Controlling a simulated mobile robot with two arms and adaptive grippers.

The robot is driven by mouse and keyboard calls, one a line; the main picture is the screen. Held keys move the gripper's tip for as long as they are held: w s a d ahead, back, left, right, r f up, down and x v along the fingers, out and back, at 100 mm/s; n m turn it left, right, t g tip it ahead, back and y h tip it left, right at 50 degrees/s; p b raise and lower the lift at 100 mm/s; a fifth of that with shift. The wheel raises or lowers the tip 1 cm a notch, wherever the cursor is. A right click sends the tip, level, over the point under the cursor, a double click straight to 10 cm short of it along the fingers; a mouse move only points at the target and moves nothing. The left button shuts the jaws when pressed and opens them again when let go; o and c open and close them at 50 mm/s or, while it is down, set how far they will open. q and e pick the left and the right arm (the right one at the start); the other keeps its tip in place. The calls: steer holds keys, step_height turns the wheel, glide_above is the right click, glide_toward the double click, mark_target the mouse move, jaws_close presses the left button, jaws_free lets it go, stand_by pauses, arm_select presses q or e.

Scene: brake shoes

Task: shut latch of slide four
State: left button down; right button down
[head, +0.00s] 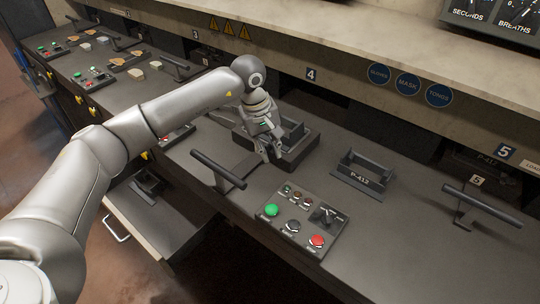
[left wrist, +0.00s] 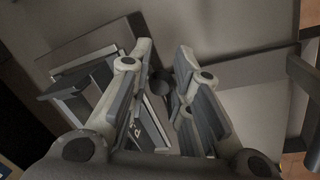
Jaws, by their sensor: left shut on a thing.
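The slide four fixture is a dark raised frame (head: 300,158) on the grey bench, below the number 4 label (head: 311,74). My left gripper (head: 270,152) reaches down into this frame, and its fingers hide part of it. In the left wrist view my two pale fingers with grey pads (left wrist: 163,100) stand around a small dark rounded latch part (left wrist: 159,84). The fingers are shut on this part. Its lower end is hidden between the pads, so I cannot tell its exact position. My right gripper is not in view.
A T-shaped bar handle (head: 218,168) stands just in front of the frame. A control panel (head: 300,222) with green, black and red buttons lies nearer. A P-413 holder (head: 362,176) and another bar handle (head: 482,204) are to the right. An open drawer (head: 150,225) juts out below.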

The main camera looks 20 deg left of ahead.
arm_select(q)
steer(key=shift+a, duration=0.1)
stand_by(0.3)
steer(key=c, duration=1.3)
jaws_free()
steer(key=shift+c, duration=0.2)
steer(key=shift+r, duration=0.35)
step_height(320, 180, up, 11)
steer(key=s+a, duration=0.1)
steer(key=a, duration=0.1)
steer(key=shift+s, duration=0.15)
